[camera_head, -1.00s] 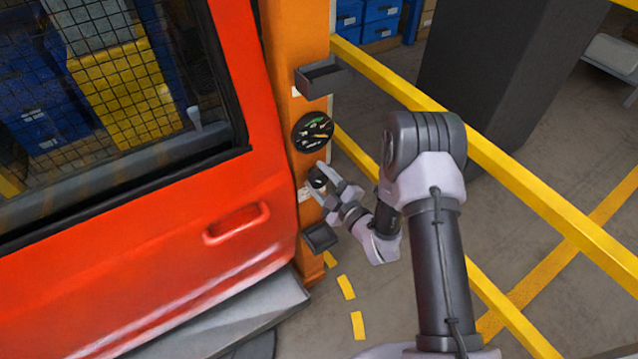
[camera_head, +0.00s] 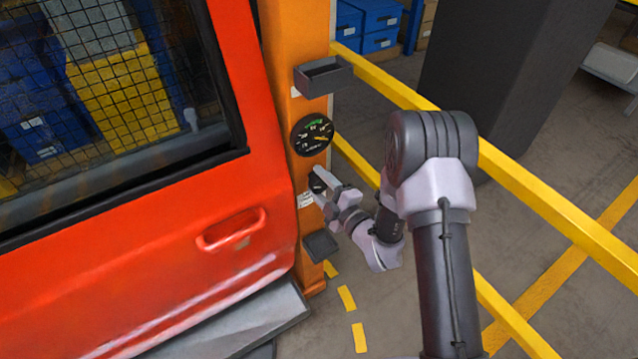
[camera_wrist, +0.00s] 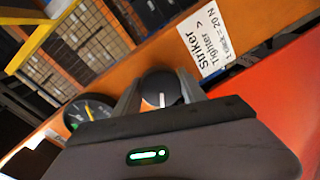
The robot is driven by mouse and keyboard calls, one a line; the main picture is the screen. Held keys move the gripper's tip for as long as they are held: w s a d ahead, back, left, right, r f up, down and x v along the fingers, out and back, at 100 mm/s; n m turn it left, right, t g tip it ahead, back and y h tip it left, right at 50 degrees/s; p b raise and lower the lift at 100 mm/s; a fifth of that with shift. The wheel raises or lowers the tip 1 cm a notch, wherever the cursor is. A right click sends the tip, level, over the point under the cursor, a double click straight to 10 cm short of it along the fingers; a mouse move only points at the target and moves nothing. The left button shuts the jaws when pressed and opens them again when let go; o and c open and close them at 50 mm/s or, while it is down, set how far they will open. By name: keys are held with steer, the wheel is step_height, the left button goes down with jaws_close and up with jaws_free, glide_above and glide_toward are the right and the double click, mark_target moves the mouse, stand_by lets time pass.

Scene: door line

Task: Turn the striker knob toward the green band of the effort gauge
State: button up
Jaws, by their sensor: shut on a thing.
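The striker knob (camera_wrist: 158,88) is a dark round knob with a white pointer line, on the orange post. In the head view the knob (camera_head: 317,187) is small and partly covered. My gripper (camera_wrist: 160,98) is shut on it, one finger on each side; in the head view my gripper (camera_head: 323,185) reaches it from the right. The effort gauge (camera_head: 312,134) is a black dial above the knob, with a green band at its top and a yellow needle below and right of the band. The gauge (camera_wrist: 90,112) also shows in the wrist view, partly cut off by my gripper.
A white label (camera_wrist: 209,42) beside the knob reads "Striker Tighter > 1 click = 20 N". The red door (camera_head: 150,270) stands close on the left. A dark tray (camera_head: 323,76) sits above the gauge. A yellow rail (camera_head: 540,205) runs behind my arm.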

steer(key=o, duration=1.3)
steer(key=shift+o, duration=0.2)
steer(key=p+v, duration=0.2)
steer(key=v, duration=1.5)
steer(key=shift+s+p, duration=0.2)
steer(key=shift+p, duration=0.15)
steer(key=shift+d, duration=0.1)
